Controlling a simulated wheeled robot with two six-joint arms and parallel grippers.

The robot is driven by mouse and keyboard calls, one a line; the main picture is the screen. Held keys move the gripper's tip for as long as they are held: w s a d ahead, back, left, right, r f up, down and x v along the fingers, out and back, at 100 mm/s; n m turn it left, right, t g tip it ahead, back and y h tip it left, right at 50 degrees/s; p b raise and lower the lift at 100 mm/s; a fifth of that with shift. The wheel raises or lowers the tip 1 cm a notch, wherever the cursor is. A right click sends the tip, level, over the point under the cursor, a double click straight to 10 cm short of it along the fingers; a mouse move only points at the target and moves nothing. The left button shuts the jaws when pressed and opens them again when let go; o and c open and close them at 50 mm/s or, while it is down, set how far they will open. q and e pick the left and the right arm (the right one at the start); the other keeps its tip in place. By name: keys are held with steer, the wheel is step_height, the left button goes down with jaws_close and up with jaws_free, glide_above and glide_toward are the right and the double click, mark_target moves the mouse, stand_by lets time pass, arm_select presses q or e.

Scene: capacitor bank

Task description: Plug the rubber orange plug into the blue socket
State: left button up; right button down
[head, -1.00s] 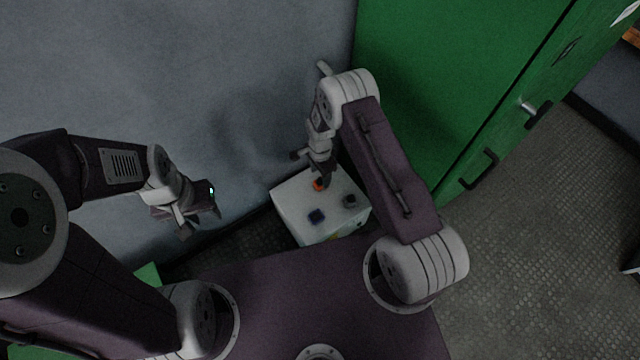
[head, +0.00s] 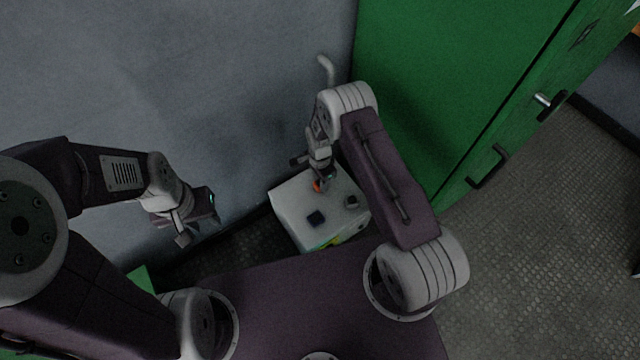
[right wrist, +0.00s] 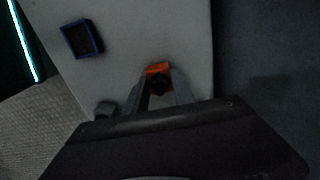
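The white box (head: 292,205) stands on the floor by the wall. The blue socket (head: 316,219) is on its top; in the right wrist view the socket (right wrist: 82,39) is a dark square with a blue rim, upper left. The orange plug (head: 318,186) is at the box's far side, and in the right wrist view the orange piece (right wrist: 158,69) lies between my right gripper's fingertips. My right gripper (head: 323,180) reaches down to it; whether the fingers grip it is unclear. My left gripper (head: 196,232) hangs in the air left of the box; its finger opening is unclear.
A dark round knob-like part (head: 351,201) is on the box's right side and shows in the right wrist view as a grey piece (right wrist: 105,108). A green cabinet (head: 440,80) with handles stands at right. A grey wall (head: 200,80) is behind.

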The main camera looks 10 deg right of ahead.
step_height(320, 180, up, 5)
steer(key=p, duration=0.3)
steer(key=shift+f, duration=0.2)
steer(key=s+d+r+p, duration=0.5)
steer(key=d+r+p, duration=0.1)
steer(key=d, duration=0.4)
steer(key=shift+s+r, duration=0.2)
steer(key=shift+s, duration=0.2)
